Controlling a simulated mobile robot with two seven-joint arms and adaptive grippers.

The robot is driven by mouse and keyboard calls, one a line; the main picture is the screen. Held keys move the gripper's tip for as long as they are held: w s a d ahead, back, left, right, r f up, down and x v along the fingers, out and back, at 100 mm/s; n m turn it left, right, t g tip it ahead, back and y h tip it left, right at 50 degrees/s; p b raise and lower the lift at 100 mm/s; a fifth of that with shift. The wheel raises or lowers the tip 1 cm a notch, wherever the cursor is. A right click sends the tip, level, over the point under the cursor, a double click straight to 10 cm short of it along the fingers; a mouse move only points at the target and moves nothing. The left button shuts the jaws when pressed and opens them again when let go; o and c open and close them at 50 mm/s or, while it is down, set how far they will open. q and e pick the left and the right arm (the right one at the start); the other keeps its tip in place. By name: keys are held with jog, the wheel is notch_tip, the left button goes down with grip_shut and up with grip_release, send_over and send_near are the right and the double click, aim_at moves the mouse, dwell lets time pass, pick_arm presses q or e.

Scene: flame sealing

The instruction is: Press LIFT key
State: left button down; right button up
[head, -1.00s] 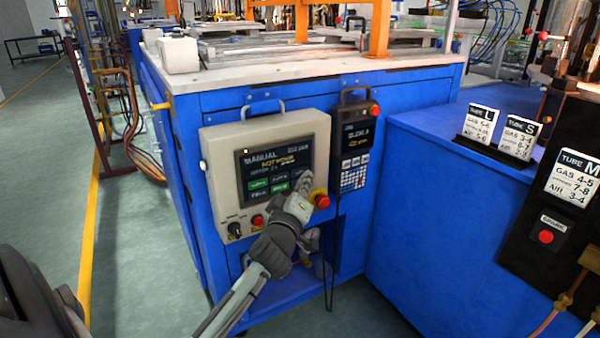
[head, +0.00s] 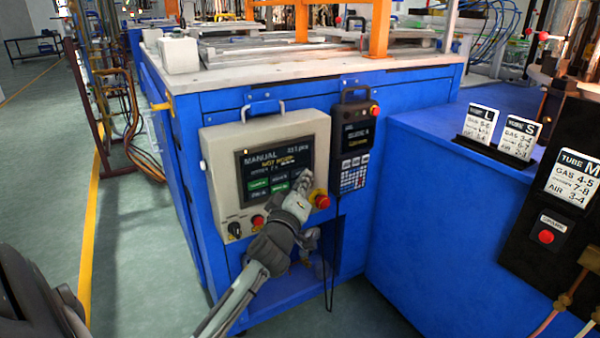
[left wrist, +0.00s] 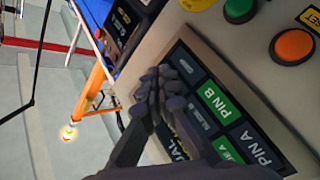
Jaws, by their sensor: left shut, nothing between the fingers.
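The control panel (head: 222,160) is a beige box on the front of the blue machine. Its dark touch screen (head: 262,168) reads MANUAL at the top and has green and dark keys below. In the left wrist view the green PIN B key (left wrist: 217,101) and PIN A key (left wrist: 252,142) are legible. I cannot read a LIFT label; my fingers cover part of the screen. My left gripper (head: 304,178) is shut and empty, with its tips at the screen's right side. Its fingers also show in the left wrist view (left wrist: 163,84). Whether they touch is unclear. My right gripper is out of view.
A red emergency button (head: 321,200) sits on the panel just right of my gripper. A black handheld keypad (head: 355,145) hangs to the right. A blue cabinet (head: 430,210) with tube cards (head: 481,123) stands further right.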

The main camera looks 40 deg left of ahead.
pick_arm(q)
jog(key=shift+w+a, duration=0.2)
jog(key=shift+a, duration=0.2)
dwell(0.6)
jog(key=shift+s+d, duration=0.1)
jog(key=shift+d, duration=0.05)
jog(key=shift+s+d, duration=0.25)
jog(key=shift+d, duration=0.3)
jog(key=d, duration=0.1)
jog(key=s+d, duration=0.1)
jog(key=d, duration=0.1)
jog(key=s+d, duration=0.1)
jog(key=shift+d, duration=0.3)
dwell(0.3)
dwell(0.7)
